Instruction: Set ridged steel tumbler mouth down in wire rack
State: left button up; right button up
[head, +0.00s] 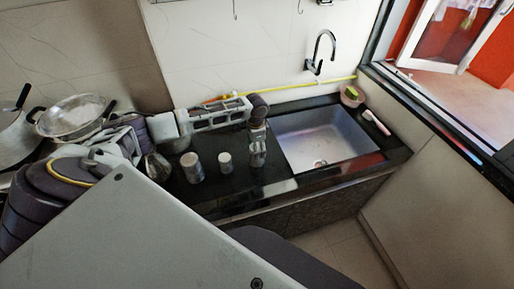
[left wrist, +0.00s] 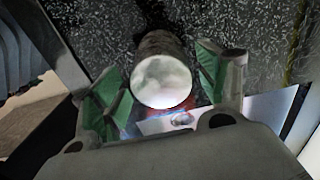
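My left gripper (head: 257,158) points down over the black counter, just left of the sink. In the left wrist view, a steel tumbler (left wrist: 163,80) with a bright round end towards the camera lies between the green-padded fingers of the left gripper (left wrist: 165,88). The fingers are spread, and narrow gaps seem to show on both sides of the tumbler. In the head view the gripper largely hides it. I cannot make out the wire rack. My right gripper is not in view.
Two cylindrical containers (head: 192,167) (head: 225,163) stand on the counter left of the gripper. The sink (head: 322,140) lies to the right, with a black faucet (head: 318,52) behind it. A metal strainer pan (head: 72,115) is at the far left. A small bowl (head: 352,94) sits at the sink's back corner.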

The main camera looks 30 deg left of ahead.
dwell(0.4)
pick_arm(q)
jog(key=shift+f+b, duration=0.1)
jog(key=shift+b, duration=0.9)
notch_tip(320, 180, up, 14)
jog(key=shift+d+b, duration=0.15)
jog(key=shift+b, duration=0.3)
jog(key=shift+w, duration=0.1)
jog(key=shift+f, duration=0.15)
